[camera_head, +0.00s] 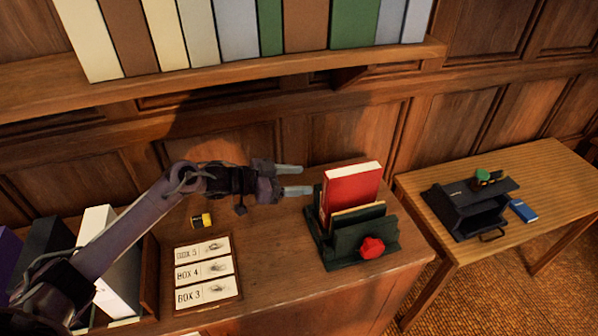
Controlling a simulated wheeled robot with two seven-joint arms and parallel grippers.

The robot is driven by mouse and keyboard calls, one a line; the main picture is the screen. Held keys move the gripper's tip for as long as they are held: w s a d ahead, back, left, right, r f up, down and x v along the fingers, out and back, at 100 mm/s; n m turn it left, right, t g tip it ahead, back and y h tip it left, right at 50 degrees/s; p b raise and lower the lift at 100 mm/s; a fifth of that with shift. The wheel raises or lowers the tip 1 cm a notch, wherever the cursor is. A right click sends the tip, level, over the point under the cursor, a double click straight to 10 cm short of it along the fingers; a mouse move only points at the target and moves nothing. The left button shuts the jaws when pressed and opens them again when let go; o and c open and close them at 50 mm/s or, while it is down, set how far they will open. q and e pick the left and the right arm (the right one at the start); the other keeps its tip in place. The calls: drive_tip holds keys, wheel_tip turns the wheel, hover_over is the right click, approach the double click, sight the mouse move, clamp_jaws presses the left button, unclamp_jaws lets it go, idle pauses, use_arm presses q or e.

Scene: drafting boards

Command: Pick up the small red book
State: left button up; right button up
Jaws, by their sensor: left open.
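The small red book (350,190) stands upright in a dark green holder (366,238) on the wooden desk, its pale page edge facing up. A thinner tan item (358,215) stands in front of it in the same holder. My left gripper (292,180) reaches in from the left. Its two pale fingers are apart with nothing between them, and they point right toward the red book, a little left of it and apart from it. The lower part of the book is hidden by the holder. My right gripper is not in view.
A red lump (372,247) sits at the holder's front. A framed card of box labels (205,270) and a small yellow-black object (202,220) lie on the desk. A shelf of books (220,70) hangs above. A side table (540,170) at right bears a black box (470,210).

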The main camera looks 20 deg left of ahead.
sight(337, 181)
use_arm(q)
drive_tip(key=d+b, duration=0.3)
drive_tip(key=d, duration=0.1)
drive_tip(key=shift+w+f, duration=0.3)
drive_tip(key=shift+f, duration=0.1)
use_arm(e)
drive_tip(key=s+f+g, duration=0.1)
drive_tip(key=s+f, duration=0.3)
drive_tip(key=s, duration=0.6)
use_arm(q)
drive_tip(key=b+x, duration=0.2)
drive_tip(key=x, duration=0.3)
drive_tip(key=shift+w+a, duration=0.1)
drive_tip(key=shift+w, duration=0.2)
drive_tip(key=shift+w+d+b, duration=0.2)
drive_tip(key=shift+d+b, duration=0.1)
drive_tip(key=shift+d, duration=0.05)
drive_tip(key=shift+w+d+f, duration=0.15)
drive_tip(key=shift+w+d, duration=0.2)
drive_tip(key=shift+d, duration=0.1)
drive_tip(key=c, duration=0.4)
drive_tip(key=shift+c, duration=0.2)
drive_tip(key=c, duration=0.8)
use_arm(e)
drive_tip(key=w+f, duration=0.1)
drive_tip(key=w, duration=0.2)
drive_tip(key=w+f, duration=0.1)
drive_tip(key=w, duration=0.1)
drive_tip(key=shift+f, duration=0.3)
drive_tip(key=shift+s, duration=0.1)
